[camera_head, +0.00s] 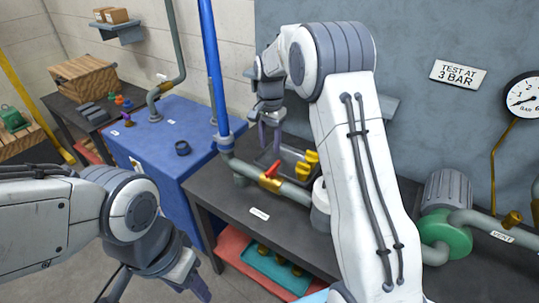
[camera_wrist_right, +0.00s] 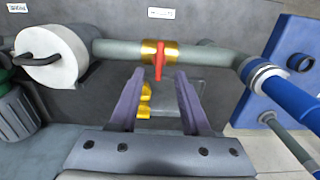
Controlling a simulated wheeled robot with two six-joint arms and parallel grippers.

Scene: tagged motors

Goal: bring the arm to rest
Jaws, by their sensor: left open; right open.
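My right arm (camera_head: 360,170) rises from the bottom centre of the head view and bends over at the top. Its gripper (camera_head: 269,138) points down above the bench, behind the pipe with the red-handled brass valve (camera_head: 271,178). In the right wrist view, the two fingers of this gripper (camera_wrist_right: 157,85) are apart with nothing held. The red valve handle (camera_wrist_right: 159,58) shows beyond the fingertips, and brass fittings (camera_wrist_right: 145,100) show between the fingers. My left gripper (camera_head: 160,286) is low at the left, over the floor beside the blue cabinet, open with nothing visible in it.
A dark tray (camera_head: 292,160) with brass fittings stands on the dark bench (camera_head: 230,200). A blue upright pipe (camera_head: 212,70) rises close left of the right gripper. A green-flanged motor (camera_head: 445,215) is at the right. A blue cabinet (camera_head: 160,150) stands left of the bench.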

